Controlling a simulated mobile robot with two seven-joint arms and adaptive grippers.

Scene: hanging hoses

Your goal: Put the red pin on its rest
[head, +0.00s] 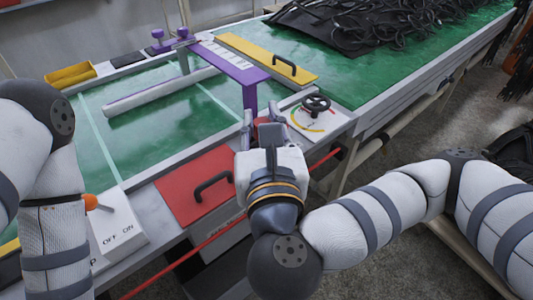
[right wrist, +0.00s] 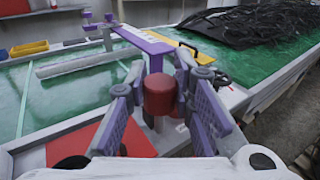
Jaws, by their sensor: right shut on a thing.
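My right gripper (head: 263,122) is over the front edge of the machine table, by the lower end of the purple bracket (head: 250,97). In the right wrist view, its purple-padded fingers (right wrist: 160,78) are shut on the red pin (right wrist: 160,100), a short, thick red cylinder with a rounded top.
A red plate with a black handle (head: 212,185) lies left of my right gripper. A black handwheel (head: 316,104) is just to its right. A yellow plate (head: 265,58), a white roller (head: 160,92) and dark hoses (head: 390,20) lie on the green table. An ON/OFF panel (head: 122,225) is near my left arm.

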